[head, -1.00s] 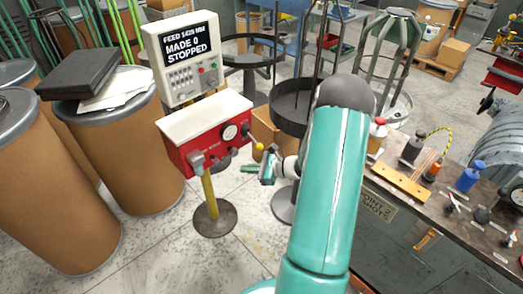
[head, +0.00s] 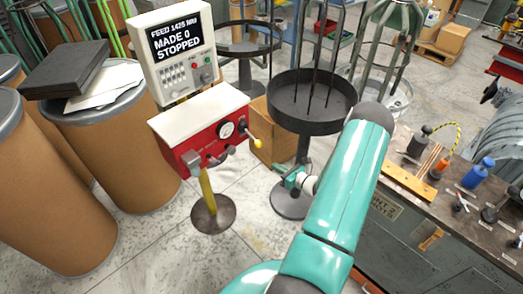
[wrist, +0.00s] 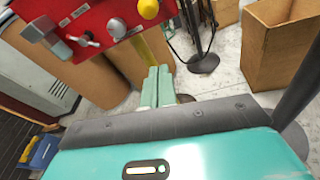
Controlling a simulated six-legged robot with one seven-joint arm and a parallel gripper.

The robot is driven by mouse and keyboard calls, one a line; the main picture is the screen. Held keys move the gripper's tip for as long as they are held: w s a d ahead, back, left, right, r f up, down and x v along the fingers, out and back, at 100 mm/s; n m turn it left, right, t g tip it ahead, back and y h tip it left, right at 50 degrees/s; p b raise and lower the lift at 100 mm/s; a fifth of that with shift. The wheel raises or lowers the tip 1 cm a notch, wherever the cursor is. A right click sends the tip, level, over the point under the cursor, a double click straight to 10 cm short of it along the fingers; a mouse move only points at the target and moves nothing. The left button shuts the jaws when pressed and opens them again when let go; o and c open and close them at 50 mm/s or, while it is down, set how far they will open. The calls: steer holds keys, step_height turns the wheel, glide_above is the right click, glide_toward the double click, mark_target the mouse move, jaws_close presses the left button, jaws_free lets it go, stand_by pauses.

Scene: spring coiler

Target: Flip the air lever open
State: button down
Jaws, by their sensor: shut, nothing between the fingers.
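The red control box (head: 212,134) with a white top stands on a yellow post. A lever with a yellow ball knob (head: 257,144) sticks out from its right end; the knob also shows at the top of the wrist view (wrist: 148,8). Grey handles (head: 193,160) sit at the box's lower left. No readable label tells which is the air lever. My gripper (head: 284,183) is to the right of and below the yellow knob, apart from it. In the wrist view its fingers (wrist: 157,72) are together and empty, below the knob.
A display panel (head: 177,52) reading "STOPPED" stands behind the box. A round black tray stand (head: 312,115) is close behind my gripper. A cardboard box (head: 272,128) is on the floor. A workbench (head: 465,215) with tools is at right. Brown drums (head: 50,190) are at left.

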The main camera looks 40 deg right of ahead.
mark_target(258, 143)
steer(key=w+a+f, duration=0.1)
steer(key=w+f, duration=0.1)
steer(key=w, duration=0.8)
steer(key=r, duration=0.4)
steer(key=shift+s+d, duration=0.25)
steer(key=shift+d, duration=0.1)
steer(key=shift+r, duration=0.1)
steer(key=r+g, duration=0.3)
steer(key=s+r+g, duration=0.1)
steer(key=r+g, duration=0.1)
steer(key=r, duration=0.1)
steer(key=shift+s+r+g, duration=0.2)
steer(key=shift+r+g, duration=0.05)
steer(key=shift+g, duration=0.15)
steer(key=shift+w+r, duration=0.2)
steer(key=shift+r, duration=1)
